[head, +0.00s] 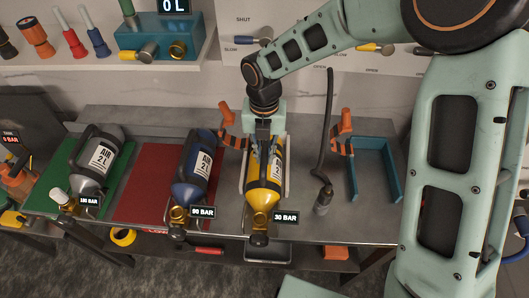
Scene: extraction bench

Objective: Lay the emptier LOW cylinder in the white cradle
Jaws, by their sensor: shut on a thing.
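A yellow cylinder (263,190) with a 30 BAR tag (286,217) lies lengthwise between the pale side rails of the white cradle (244,178). I cannot tell whether it rests on the cradle or is just above it. My gripper (263,150) reaches down from above and is shut on the yellow cylinder near its far end. A dark blue AIR 2L cylinder (191,168) with a 90 BAR tag (203,212) lies to the left. A grey AIR 2L cylinder (97,157), tagged 180 BAR (89,201), lies farther left on the green mat (48,190).
A red mat (145,185) lies between the grey and blue cylinders. Orange clamps (341,130) stand right of the cradle, beside a blue open frame (375,196). A dark hose (328,120) ends in a fitting on the bench. A shelf with tools runs behind.

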